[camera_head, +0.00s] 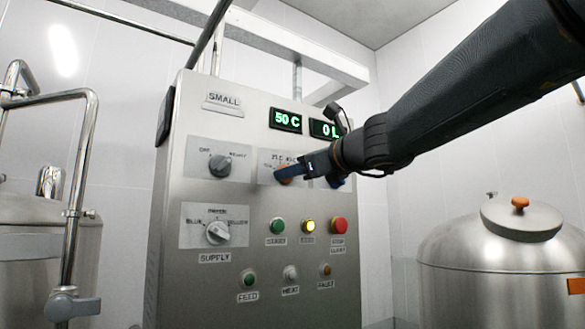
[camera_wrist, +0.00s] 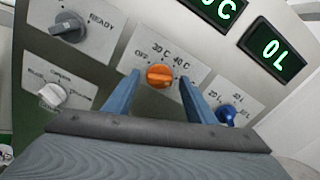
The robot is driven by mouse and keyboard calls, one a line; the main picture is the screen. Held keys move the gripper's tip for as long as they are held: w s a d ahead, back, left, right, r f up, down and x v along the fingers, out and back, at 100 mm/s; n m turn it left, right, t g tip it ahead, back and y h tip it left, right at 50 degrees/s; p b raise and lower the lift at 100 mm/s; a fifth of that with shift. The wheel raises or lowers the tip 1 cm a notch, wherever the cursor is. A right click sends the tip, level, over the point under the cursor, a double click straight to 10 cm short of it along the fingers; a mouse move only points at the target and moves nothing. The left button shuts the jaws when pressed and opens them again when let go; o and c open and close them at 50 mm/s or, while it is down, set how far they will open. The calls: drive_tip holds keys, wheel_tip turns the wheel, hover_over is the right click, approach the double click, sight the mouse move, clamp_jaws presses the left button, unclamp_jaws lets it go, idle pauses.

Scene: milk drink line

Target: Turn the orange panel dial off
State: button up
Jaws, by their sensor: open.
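The orange panel dial (camera_wrist: 159,76) is on a plate marked OFF, 30 C and 40 C. Its grip bar lies roughly crosswise in the wrist view, but I cannot tell for sure which mark it points to. My gripper (camera_wrist: 160,80) is open, with one blue finger on each side of the dial. I see no clear contact between fingers and dial. In the head view my gripper (camera_head: 290,171) reaches the panel from the right, and its fingers partly hide the orange dial (camera_head: 286,181).
A grey dial (camera_head: 220,166) and a white supply dial (camera_head: 217,233) are left of the orange one. A blue dial (camera_wrist: 229,115) is close to my right finger. Buttons, including a red one (camera_head: 338,226), sit below. Displays (camera_head: 286,120) are above. A steel tank (camera_head: 480,270) stands right.

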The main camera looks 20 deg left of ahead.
drive_tip(key=shift+w+a, duration=0.5)
drive_tip(key=c, duration=1)
